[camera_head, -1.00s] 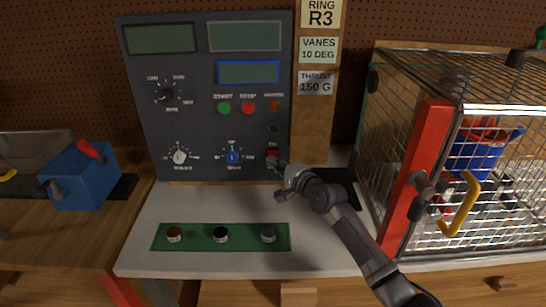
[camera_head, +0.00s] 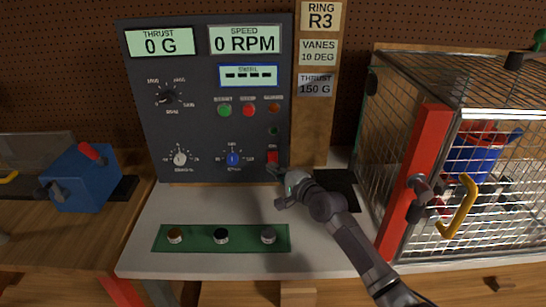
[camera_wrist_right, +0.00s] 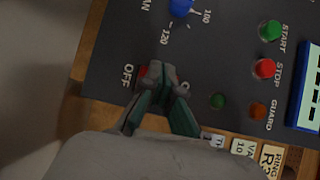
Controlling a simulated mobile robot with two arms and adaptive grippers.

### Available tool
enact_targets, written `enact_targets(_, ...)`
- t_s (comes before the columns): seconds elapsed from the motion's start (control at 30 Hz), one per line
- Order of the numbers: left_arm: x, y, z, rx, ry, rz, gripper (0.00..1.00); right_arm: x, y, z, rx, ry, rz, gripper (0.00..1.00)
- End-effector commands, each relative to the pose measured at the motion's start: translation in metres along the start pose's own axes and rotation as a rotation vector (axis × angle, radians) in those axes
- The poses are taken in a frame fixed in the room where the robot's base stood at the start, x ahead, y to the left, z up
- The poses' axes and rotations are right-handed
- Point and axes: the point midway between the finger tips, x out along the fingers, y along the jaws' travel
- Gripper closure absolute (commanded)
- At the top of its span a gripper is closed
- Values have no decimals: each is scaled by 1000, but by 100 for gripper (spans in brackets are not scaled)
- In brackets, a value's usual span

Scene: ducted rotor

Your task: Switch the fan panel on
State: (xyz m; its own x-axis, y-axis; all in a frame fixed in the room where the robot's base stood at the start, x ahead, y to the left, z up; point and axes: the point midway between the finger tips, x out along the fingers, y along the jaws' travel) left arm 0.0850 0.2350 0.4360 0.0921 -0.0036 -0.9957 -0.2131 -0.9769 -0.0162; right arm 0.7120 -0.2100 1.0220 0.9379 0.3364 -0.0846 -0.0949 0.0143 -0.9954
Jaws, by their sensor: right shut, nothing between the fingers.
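The dark fan panel (camera_head: 205,130) stands upright at the back. Its displays are lit: thrust (camera_head: 161,43) reads 0 G, speed (camera_head: 245,39) reads 0 RPM, and swirl (camera_head: 248,75) shows dashes. The red power switch (camera_head: 272,157) is at the panel's lower right. My right gripper (camera_head: 281,189) is shut and empty, just below and in front of the switch. In the right wrist view its fingertips (camera_wrist_right: 158,75) cover most of the switch beside the OFF label; whether they touch it is unclear. My left gripper is out of view.
A wire-mesh cage (camera_head: 480,170) with a red post and yellow handle stands on the right. A green strip (camera_head: 200,238) with several knobs lies on the pale bench. A blue box (camera_head: 78,177) sits at left. The bench between panel and strip is clear.

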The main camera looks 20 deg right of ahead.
Motion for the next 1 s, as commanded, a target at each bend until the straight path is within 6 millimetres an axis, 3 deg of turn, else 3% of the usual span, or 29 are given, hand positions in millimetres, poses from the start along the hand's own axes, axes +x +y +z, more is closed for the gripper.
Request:
enact_targets(0.27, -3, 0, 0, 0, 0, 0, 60, -3, 2, 2, 1, -1, 1, 100)
enact_targets(0.7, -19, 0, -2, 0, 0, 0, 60, -32, 22, 23, 1, 0, 0, 100)
enact_targets(1.0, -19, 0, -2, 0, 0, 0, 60, -35, 26, 25, 0, 0, 0, 100)
